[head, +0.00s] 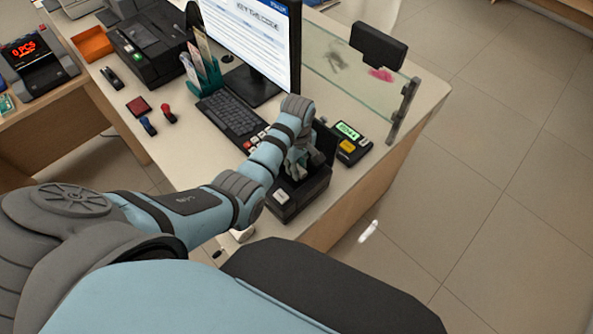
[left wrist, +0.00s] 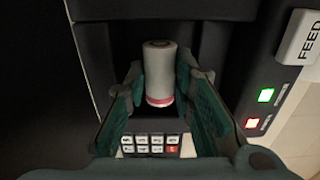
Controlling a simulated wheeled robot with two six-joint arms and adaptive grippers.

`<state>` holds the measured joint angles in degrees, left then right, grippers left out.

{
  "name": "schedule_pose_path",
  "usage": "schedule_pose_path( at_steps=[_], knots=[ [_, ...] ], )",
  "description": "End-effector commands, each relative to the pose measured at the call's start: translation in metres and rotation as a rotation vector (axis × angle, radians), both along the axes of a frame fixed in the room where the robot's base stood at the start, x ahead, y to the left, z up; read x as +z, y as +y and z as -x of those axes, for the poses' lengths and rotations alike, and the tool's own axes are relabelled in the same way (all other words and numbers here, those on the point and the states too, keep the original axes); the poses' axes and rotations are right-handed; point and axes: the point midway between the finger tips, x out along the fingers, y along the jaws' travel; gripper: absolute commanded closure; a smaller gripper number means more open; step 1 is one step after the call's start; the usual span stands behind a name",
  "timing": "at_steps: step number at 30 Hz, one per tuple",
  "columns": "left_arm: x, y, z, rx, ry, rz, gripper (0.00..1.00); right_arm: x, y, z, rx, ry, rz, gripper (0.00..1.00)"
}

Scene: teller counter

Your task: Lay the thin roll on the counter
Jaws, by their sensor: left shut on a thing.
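The thin roll (left wrist: 160,75) is a pale grey-white cylinder with a pink-red band at its near end. In the left wrist view it stands between the fingers of my left gripper (left wrist: 168,88), which is shut on it. In the head view my left gripper (head: 297,165) points down into the black printer (head: 303,197) at the counter's near edge. The roll is hidden there. In the left wrist view the printer's dark bay surrounds the roll. The pale counter (head: 190,150) has bare room left of the keyboard. My right gripper is not in view.
A keyboard (head: 230,112), monitor (head: 255,45) and card terminal (head: 347,142) stand near the printer. A red pad (head: 138,106) and two stamps lie to the left. A glass screen (head: 345,75) borders the far side. A small white object (head: 368,231) shows over the floor.

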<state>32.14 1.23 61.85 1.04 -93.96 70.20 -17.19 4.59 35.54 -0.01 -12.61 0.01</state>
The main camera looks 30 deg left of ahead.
Motion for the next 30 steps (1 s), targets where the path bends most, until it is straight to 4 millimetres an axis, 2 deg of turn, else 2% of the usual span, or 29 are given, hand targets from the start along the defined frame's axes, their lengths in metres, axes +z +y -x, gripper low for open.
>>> schedule_pose_path(
  at_steps=[2,4,16,17,20,30],
  knots=[
    [-0.02,0.0,0.001,0.0,0.004,0.0,0.92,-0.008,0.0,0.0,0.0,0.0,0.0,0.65],
    [-0.025,0.0,0.001,0.0,0.004,0.0,0.92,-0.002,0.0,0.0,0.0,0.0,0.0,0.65],
    [-0.033,0.0,0.0,0.0,0.001,0.0,0.92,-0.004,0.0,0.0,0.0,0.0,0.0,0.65],
    [-0.032,0.0,0.0,0.0,0.0,0.0,0.73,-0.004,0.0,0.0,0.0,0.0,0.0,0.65],
    [-0.032,0.0,0.0,0.0,0.0,0.0,0.57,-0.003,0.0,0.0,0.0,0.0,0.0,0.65],
    [-0.031,0.0,-0.001,0.0,-0.003,0.0,0.57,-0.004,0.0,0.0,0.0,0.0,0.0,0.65]
  ],
)
